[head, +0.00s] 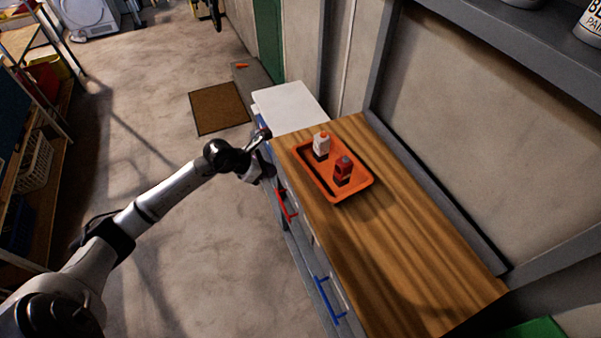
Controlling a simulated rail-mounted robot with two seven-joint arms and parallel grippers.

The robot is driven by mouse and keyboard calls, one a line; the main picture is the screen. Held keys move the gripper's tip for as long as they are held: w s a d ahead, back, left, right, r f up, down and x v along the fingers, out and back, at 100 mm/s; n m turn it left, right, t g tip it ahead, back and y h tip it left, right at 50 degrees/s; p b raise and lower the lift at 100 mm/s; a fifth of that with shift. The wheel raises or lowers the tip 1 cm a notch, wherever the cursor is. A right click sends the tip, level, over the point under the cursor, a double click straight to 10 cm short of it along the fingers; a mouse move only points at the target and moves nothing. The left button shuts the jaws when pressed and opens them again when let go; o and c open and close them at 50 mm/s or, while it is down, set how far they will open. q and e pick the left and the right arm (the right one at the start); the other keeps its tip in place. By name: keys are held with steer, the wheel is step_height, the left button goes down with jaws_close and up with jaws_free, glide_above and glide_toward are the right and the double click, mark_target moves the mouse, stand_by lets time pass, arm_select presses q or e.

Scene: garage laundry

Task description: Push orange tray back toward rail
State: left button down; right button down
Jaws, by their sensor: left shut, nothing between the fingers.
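The orange tray (358,188) lies flat on the wooden worktop (415,255), near its far left end. My right gripper is not in view.
A red handle (286,205) and a blue handle (330,300) stick out from the drawer fronts. A white-topped unit (290,106) stands beyond the worktop. A grey shelf (500,50) with paint cans overhangs at upper right. The near worktop is clear.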

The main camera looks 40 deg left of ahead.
arm_select(q)
steer(key=x, duration=0.8)
steer(key=shift+w+d+r, duration=0.1)
steer(key=shift+w+d, duration=0.5)
steer(key=shift+w, duration=0.4)
steer(key=shift+w+d, duration=0.35)
steer(key=shift+w, duration=0.4)
